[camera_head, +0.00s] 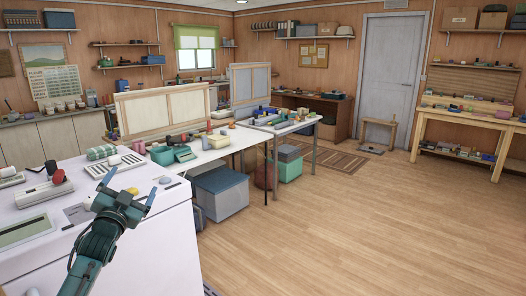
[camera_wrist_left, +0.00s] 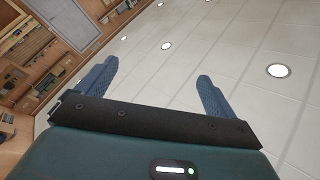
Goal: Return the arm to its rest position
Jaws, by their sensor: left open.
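My left gripper (camera_head: 124,194) comes in from the lower left of the head view, raised in front of the white table. Its two blue fingers are spread apart with nothing between them. In the left wrist view the gripper (camera_wrist_left: 158,88) is also open and empty, and the ceiling shows behind its fingers. My right gripper is in neither view. No rope or rope crate can be made out.
A white table (camera_head: 150,262) with several small items stands at the left, close to my left arm. The wooden floor (camera_head: 370,230) at the right is clear.

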